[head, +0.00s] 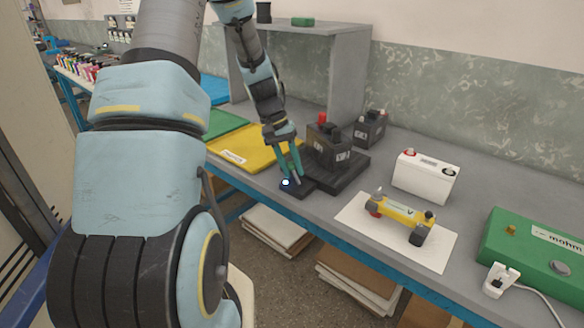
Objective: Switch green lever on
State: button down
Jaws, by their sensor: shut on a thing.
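My gripper (290,168) points down at a small black switch box (300,190) at the front edge of the grey bench. Its teal fingers are shut on the box's lever, which they mostly hide. I cannot make out the lever's green colour or its exact angle. A small bright round spot (286,183) shows on the box beside the fingertips. The box adjoins a black stand (347,177) that carries a dark battery (327,146) with a red terminal.
Another dark battery (370,128) stands behind. A white battery (426,177), a yellow device (402,213) on white paper (350,225) and a green box (545,248) are to the right. A yellow folder (255,148) lies left. A grey shelf (349,85) stands behind the gripper.

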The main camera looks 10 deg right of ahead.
jog(key=c, duration=0.6)
grip_release()
jog(key=b+v, duration=0.1)
jog(key=v, duration=0.9)
jog(key=shift+w+r+b, duration=0.1)
jog(key=shift+r+b, duration=0.3)
jog(key=shift+a, duration=0.1)
jog(key=s+a+t+y, duration=0.1)
jog(key=s+a, duration=0.2)
jog(key=s, duration=0.2)
jog(key=s+a+f+n+t+y, duration=0.1)
jog(key=s+a, duration=0.3)
jog(key=s, duration=0.2)
jog(key=s+a+f+n+t+y, duration=0.1)
jog(key=s+a, duration=0.3)
jog(key=s, duration=0.1)
jog(key=shift+s+a+f+t, duration=0.15)
jog(key=shift+s+t, duration=0.15)
jog(key=shift+t, duration=0.1)
